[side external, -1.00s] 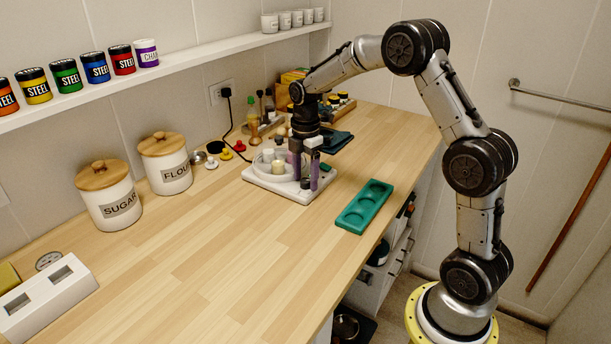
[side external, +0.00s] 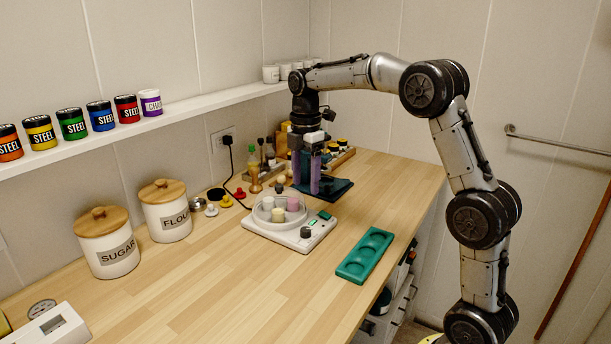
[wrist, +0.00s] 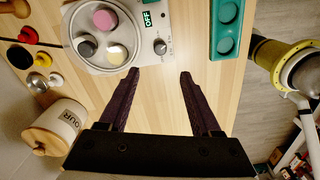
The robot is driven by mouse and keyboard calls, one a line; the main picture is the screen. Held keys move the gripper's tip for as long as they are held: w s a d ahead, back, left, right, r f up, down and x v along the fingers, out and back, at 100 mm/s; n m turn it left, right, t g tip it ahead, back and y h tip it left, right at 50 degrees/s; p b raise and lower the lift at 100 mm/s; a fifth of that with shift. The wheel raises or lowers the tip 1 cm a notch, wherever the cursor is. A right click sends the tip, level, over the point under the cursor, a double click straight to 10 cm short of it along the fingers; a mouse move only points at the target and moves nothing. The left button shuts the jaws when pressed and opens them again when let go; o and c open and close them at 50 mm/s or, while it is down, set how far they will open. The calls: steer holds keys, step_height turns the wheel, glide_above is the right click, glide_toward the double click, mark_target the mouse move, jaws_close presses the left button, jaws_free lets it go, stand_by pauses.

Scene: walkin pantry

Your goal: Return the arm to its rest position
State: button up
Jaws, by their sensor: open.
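My gripper (side external: 309,177) is raised above the back of the wooden counter, with its purple fingers pointing down. In the wrist view the two fingers of my gripper (wrist: 160,80) are spread apart with nothing between them. A white device (side external: 300,239) with a round dish lies below and in front of the gripper in the side view. Its dish holds a pink, a cream and a dark grey piece, best seen in the wrist view. A dark knob (side external: 306,232) and a green OFF display (wrist: 149,19) are on the device.
A teal tray (side external: 364,256) with round hollows lies right of the device. Flour (side external: 166,212) and sugar (side external: 107,243) canisters stand at the left. A wall shelf (side external: 175,117) holds labelled tins. A dark blue stand or mat (side external: 335,187) lies behind the gripper.

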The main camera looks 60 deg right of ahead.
steer(key=shift+r, duration=0.45)
steer(key=s+a+r+m+t, duration=0.1)
steer(key=s+a+r+t, duration=0.2)
steer(key=s+a+r, duration=0.85)
steer(key=s+a+f+m+t, duration=0.2)
steer(key=s+f+m, duration=1)
steer(key=s+m, duration=0.2)
steer(key=shift+s+a+f+t, duration=0.2)
steer(key=shift+a+f+t, duration=0.05)
steer(key=shift+f+t, duration=0.1)
